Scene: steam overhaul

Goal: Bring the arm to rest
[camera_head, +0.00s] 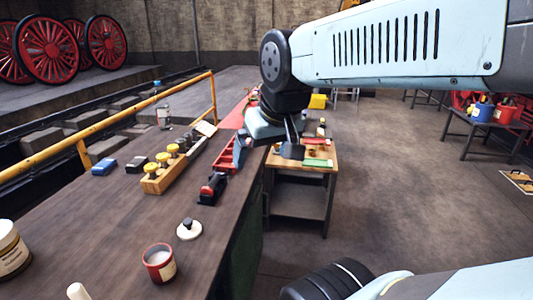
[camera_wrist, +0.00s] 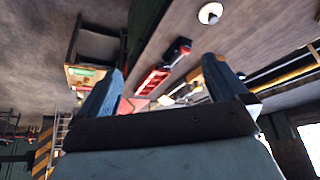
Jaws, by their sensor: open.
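My pale blue arm (camera_head: 390,50) reaches in from the upper right in the head view and bends down at a dark joint. My gripper (camera_head: 291,150) hangs from it near the right edge of the long bench, pointing down, in front of the small wooden-topped table. In the wrist view my gripper (camera_wrist: 164,66) has its two fingers spread wide apart, with nothing between them. A red item with a dark end (camera_wrist: 163,72) shows beyond the fingers on the bench. I cannot tell from these views how high the fingertips are above the surfaces.
The long bench (camera_head: 125,215) holds a wooden block with yellow-topped pieces (camera_head: 165,168), a red tin (camera_head: 159,263), a white disc with a dark knob (camera_head: 189,229) and a blue item (camera_head: 104,167). A small table (camera_head: 300,175) stands right of it.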

